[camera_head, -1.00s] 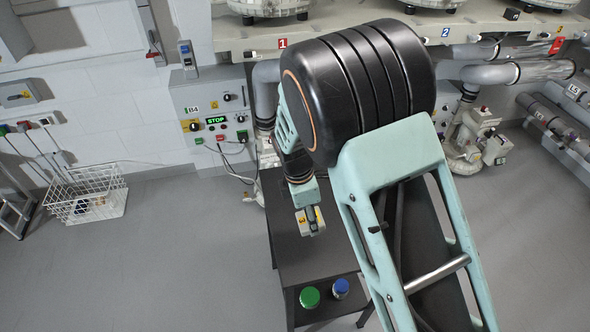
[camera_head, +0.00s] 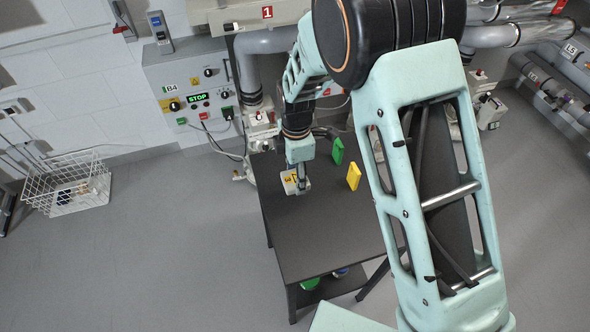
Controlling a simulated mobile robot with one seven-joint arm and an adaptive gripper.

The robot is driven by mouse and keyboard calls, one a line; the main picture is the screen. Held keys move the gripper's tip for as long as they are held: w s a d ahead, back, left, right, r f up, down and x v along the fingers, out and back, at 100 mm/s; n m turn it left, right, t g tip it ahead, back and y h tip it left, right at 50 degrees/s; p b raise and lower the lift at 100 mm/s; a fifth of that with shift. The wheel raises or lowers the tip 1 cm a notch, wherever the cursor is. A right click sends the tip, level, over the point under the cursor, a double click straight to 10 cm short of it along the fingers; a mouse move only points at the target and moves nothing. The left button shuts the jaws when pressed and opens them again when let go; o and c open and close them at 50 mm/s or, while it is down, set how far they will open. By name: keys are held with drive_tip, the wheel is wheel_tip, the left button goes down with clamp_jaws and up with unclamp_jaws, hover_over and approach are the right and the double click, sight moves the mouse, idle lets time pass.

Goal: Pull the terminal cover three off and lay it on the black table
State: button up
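The terminal cover three (camera_head: 289,184) is a small pale piece with a yellow label. My gripper (camera_head: 300,186) points down over the left rear part of the black table (camera_head: 315,235), with the cover at its fingertips. The fingers appear closed on the cover, though the gripper hides part of it. Whether the cover touches the table top or is just above it, I cannot tell.
A green piece (camera_head: 337,150) and a yellow piece (camera_head: 354,177) stand on the table right of my gripper. A green-lidded item (camera_head: 309,284) is on the lower shelf. The control box B4 (camera_head: 195,92) is behind. The table's front is clear.

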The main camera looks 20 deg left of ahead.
wheel_tip(320, 180, down, 4)
drive_tip(key=shift+f+b, duration=0.2)
drive_tip(key=shift+b, duration=0.1)
drive_tip(key=shift+f+b, duration=1.45)
drive_tip(key=shift+f, duration=1.7)
drive_tip(key=o, duration=1.6)
wheel_tip(320, 180, up, 12)
drive_tip(key=shift+r, duration=0.1)
